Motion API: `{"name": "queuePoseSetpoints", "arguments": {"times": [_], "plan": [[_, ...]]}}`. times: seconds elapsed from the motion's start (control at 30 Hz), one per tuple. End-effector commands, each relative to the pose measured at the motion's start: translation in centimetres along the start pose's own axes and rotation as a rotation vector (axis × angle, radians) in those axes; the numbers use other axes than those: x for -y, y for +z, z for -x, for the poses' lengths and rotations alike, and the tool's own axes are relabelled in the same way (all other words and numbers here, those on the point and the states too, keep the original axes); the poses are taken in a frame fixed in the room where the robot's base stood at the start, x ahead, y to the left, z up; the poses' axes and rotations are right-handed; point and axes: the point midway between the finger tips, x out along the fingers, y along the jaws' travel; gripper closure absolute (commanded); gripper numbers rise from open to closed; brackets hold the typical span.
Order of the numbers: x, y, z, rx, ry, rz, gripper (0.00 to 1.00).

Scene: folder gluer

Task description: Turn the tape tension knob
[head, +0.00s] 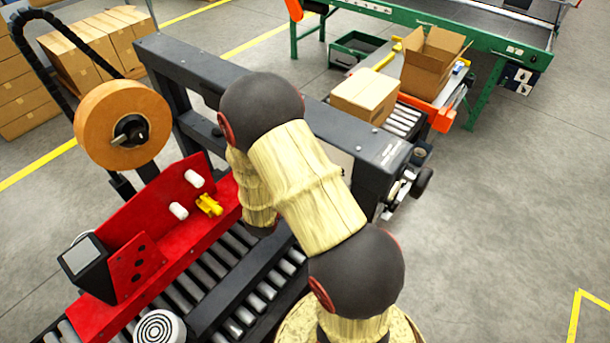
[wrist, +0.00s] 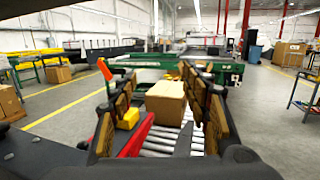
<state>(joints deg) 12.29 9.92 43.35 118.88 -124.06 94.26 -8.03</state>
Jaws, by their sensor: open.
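A tan tape roll (head: 98,127) stands upright at the left of the machine in the head view. A black knob-like hub (head: 130,131) sits at its centre. A yellow winged knob (head: 208,204) sits on the red tape head (head: 150,225), close to two white rollers. I cannot tell from its looks alone which of the two is the tension knob. My gripper (wrist: 158,82) is open and empty in the wrist view and points along the conveyor, with neither knob between its fingers. In the head view my arm hides the gripper.
A closed carton (head: 365,95) lies on the rollers beyond the machine's dark frame (head: 380,160); it also shows in the wrist view (wrist: 166,101), beyond the fingers. An open carton (head: 432,62) stands behind it. A green conveyor (head: 470,35) lies at the back. The floor at right is clear.

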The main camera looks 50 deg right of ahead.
Motion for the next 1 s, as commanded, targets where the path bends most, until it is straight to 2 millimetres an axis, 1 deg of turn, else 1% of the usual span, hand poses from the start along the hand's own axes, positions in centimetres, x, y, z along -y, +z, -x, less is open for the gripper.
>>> {"name": "queuePoseSetpoints", "arguments": {"times": [0.03,0.17,0.3,0.4,0.5,0.6,0.7,0.77,0.87,1.0], "plan": [[-0.5,-1.1,0.1,0.008,-0.066,0.0,0.52],[-0.8,-2.6,1.2,0.001,-0.261,0.007,0.52],[-1.3,-4.9,4.1,-0.047,-0.457,0.01,0.52],[-1.8,-6.3,6.2,-0.09,-0.558,0.012,0.52],[-2.1,-7.5,8.0,-0.123,-0.625,0.018,0.52],[-2.4,-8.2,9.0,-0.144,-0.662,0.024,0.52],[-2.4,-8.5,9.3,-0.153,-0.678,0.026,0.52],[-2.1,-8.6,9.0,-0.154,-0.681,0.027,0.52],[-1.4,-8.7,8.1,-0.155,-0.683,0.027,0.52],[0.1,-9.0,6.4,-0.154,-0.683,0.027,0.52]]}}
